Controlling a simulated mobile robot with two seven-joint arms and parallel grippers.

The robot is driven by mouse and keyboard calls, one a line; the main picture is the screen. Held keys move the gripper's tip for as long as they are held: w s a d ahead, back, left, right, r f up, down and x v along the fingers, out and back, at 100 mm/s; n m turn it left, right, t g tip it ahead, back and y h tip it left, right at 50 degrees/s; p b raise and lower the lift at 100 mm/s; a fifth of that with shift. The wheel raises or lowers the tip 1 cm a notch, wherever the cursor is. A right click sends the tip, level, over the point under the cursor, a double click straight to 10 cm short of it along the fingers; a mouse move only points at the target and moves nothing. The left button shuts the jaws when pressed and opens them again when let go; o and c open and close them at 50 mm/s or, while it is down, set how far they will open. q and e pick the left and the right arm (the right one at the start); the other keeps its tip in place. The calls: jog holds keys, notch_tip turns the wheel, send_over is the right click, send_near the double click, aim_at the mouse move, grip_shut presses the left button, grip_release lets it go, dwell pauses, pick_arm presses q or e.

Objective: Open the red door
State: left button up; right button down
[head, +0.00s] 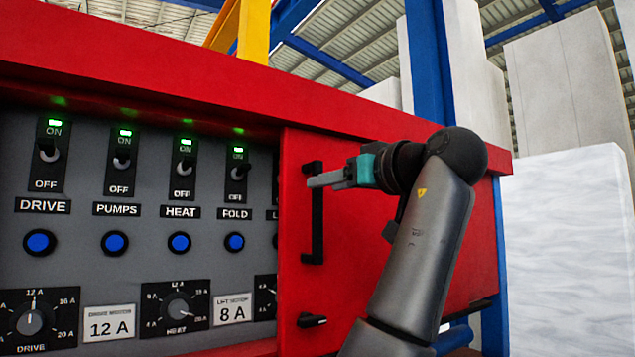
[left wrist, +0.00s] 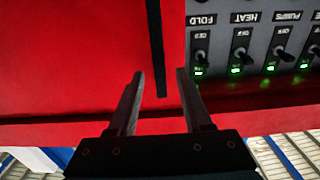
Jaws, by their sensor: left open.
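The red door (head: 350,250) covers the right part of the panel, its left edge beside the grey switch area. It also fills the left of the upside-down left wrist view (left wrist: 70,60). A black vertical bar handle (head: 318,232) is mounted near the door's left edge. My left gripper (head: 312,182) is open at the handle's upper part. In the left wrist view the handle (left wrist: 156,50) shows between the two spread fingers (left wrist: 159,75); I cannot tell whether they touch it. My right gripper is not in view.
The grey panel (head: 75,225) left of the door carries several toggle switches with green lights, blue buttons (head: 115,243) and dials. A small black latch-like knob (head: 312,321) sits below the handle. A red frame beam (head: 200,85) runs above the door. White blocks (head: 565,240) stand at the right.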

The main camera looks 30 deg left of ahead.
pick_arm(q)
jog(key=shift+p+x, duration=0.3)
jog(key=shift+x, duration=1.95)
jog(key=shift+c, duration=0.2)
jog(key=shift+d, duration=0.1)
grip_shut()
